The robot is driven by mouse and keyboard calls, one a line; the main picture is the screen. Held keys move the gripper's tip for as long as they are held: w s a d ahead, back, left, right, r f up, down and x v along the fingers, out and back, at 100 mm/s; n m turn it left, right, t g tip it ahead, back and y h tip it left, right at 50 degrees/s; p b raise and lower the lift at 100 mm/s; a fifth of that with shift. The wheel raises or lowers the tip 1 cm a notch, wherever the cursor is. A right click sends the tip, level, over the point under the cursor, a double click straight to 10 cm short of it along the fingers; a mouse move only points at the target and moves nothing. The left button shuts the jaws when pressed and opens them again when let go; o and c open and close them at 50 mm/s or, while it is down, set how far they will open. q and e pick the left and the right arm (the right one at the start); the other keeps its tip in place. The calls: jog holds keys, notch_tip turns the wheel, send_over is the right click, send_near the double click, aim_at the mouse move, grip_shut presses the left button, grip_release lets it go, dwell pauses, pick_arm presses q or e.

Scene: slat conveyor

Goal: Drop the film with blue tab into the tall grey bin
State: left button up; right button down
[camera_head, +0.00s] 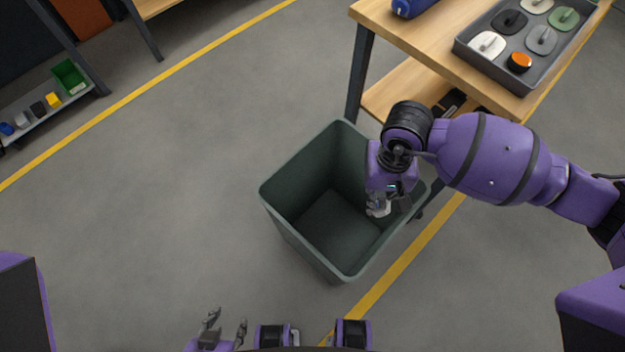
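The tall grey bin (312,172) stands on the floor in the middle of the view, open at the top, with a dark interior. My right arm reaches in from the right, and my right gripper (385,206) points down at the bin's right side, over its opening. A pale piece shows at its fingers, but I cannot tell whether it is a finger or something held. I cannot make out a film with a blue tab anywhere. My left gripper (228,320) is at the bottom edge, fingers apart, with nothing between them.
A wooden table (398,30) stands behind the bin at upper right, with a lower shelf. On it are a grey tray (496,75) of several flat knobbed pieces and a blue object (412,6). A shelf (45,112) with small items is at left. The floor left of the bin is clear.

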jog(key=w+a+f+b, duration=0.2)
jog(key=w+f+b, duration=0.2)
jog(key=f+b, duration=0.3)
jog(key=w+a+f+b, duration=0.2)
jog(key=w+f+b, duration=0.3)
jog(key=f+b, duration=0.2)
notch_tip(320, 180, down, 3)
jog(key=shift+w+r+m+b, duration=0.15)
jog(key=shift+w+m+b, duration=0.15)
jog(key=shift+b, duration=0.05)
jog(key=c, duration=1.5)
grip_release()
jog(key=r, duration=1.2)
jog(key=shift+w, duration=0.4)
jog(key=shift+s, duration=0.1)
